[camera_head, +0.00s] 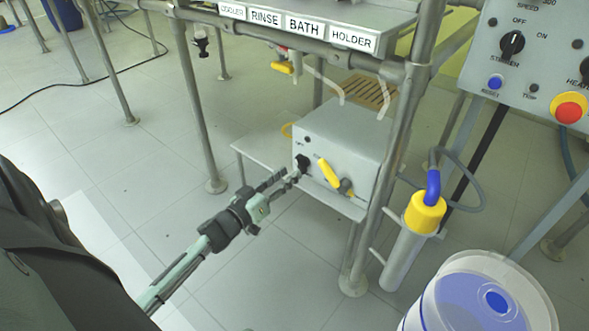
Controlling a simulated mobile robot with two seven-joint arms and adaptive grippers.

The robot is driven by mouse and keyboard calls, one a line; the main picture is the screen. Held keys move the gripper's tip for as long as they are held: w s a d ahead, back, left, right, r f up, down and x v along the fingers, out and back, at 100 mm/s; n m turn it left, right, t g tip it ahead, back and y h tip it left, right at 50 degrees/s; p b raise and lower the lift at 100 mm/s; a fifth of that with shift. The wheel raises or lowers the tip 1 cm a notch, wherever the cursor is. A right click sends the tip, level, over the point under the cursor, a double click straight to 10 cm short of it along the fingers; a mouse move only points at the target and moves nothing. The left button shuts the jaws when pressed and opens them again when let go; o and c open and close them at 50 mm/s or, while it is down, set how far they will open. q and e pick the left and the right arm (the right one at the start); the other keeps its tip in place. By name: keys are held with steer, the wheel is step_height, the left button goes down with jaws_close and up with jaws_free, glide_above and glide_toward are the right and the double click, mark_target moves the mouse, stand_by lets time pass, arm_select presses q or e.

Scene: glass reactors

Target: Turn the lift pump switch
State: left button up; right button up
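A grey box (345,138) sits low on a shelf inside the metal frame. Its front face carries a small black switch knob (303,161) at the left and a yellow lever (329,174) to the right of it. The lettering by the knob is too small to read. My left gripper (290,177) reaches in from the lower left, its two dark fingers a little apart with a narrow gap between them. The fingertips are close below and left of the knob; I cannot tell whether they touch it. My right gripper is not in view.
Frame posts (393,165) stand right of the box. A grey cylinder with a yellow cap (426,213) and a white bucket (470,300) are at the lower right. A control panel (535,60) hangs at the upper right. The tiled floor at the left is mostly clear.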

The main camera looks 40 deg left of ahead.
mark_target(298, 166)
arm_select(q)
steer(key=shift+w+d+b, duration=0.1)
steer(key=shift+w+b, duration=0.2)
steer(key=shift+w, duration=1.65)
jaws_close()
